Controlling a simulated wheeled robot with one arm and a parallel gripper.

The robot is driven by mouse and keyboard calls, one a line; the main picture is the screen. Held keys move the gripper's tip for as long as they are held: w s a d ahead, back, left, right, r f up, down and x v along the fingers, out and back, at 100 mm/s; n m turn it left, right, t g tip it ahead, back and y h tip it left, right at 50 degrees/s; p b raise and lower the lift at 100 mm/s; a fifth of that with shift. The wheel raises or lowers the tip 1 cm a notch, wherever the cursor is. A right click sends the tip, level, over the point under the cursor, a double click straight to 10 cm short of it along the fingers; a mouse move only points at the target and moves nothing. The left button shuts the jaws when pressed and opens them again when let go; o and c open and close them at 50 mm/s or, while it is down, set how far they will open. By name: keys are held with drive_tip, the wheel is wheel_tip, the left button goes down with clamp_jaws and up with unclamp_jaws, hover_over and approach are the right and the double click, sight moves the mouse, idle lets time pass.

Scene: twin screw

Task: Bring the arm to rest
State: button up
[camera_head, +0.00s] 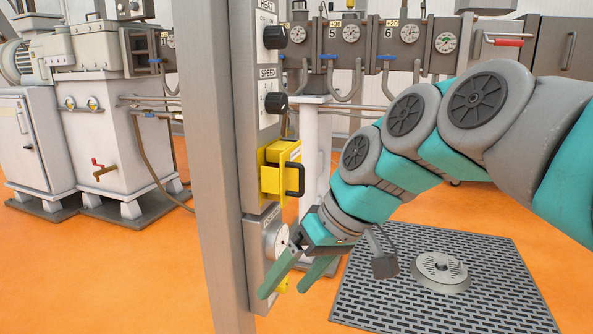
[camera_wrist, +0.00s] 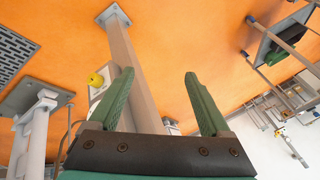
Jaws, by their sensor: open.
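My gripper (camera_head: 292,278) hangs at the end of my grey and teal arm, in front of the lower part of a control post in the head view. Its green fingers point down and to the left. In the wrist view my gripper (camera_wrist: 162,100) shows both fingers spread wide with nothing between them. The fingers overlap the lowest panel box with a round dial (camera_head: 276,238) in the head view; I cannot tell whether they touch it.
The grey post (camera_head: 222,150) carries HEAT and SPEED knobs (camera_head: 274,103) and a yellow box with a black handle (camera_head: 282,168). A floor grate (camera_head: 490,290) lies at right. Machinery (camera_head: 105,115) stands behind. Orange floor (camera_head: 110,270) is clear at left.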

drive_tip(key=s+d+f+m+g+h, duration=0.3)
drive_tip(key=s+d+f+m+h, duration=0.35)
drive_tip(key=s+d+f, duration=1.1)
wheel_tip(320, 180, up, 9)
drive_tip(key=a+p, duration=0.1)
drive_tip(key=p, duration=1)
drive_tip(key=shift+s+a, duration=0.35)
drive_tip(key=shift+s, duration=0.1)
drive_tip(key=shift+f, duration=0.15)
